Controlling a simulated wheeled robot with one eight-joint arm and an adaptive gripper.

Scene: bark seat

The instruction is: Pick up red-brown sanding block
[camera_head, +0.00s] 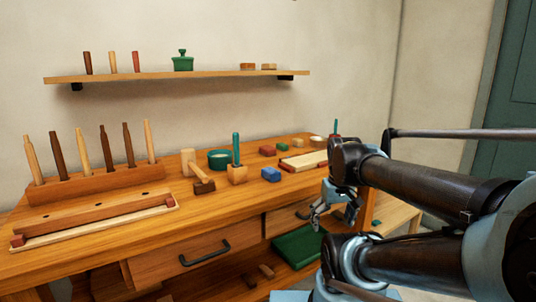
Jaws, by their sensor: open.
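A small red-brown block (267,150), which looks like the sanding block, lies on the wooden workbench (225,210) towards its back right. It sits beside a small green block (282,147) and behind a blue block (271,174). My gripper (332,212) is open and empty, with its fingers pointing down near the bench's front right. It is in front of and to the right of the red-brown block, well apart from it.
A cream board (303,161) with a red edge lies right of the blocks. A tool rack (97,183) fills the far left. A shelf (180,76) hangs above.

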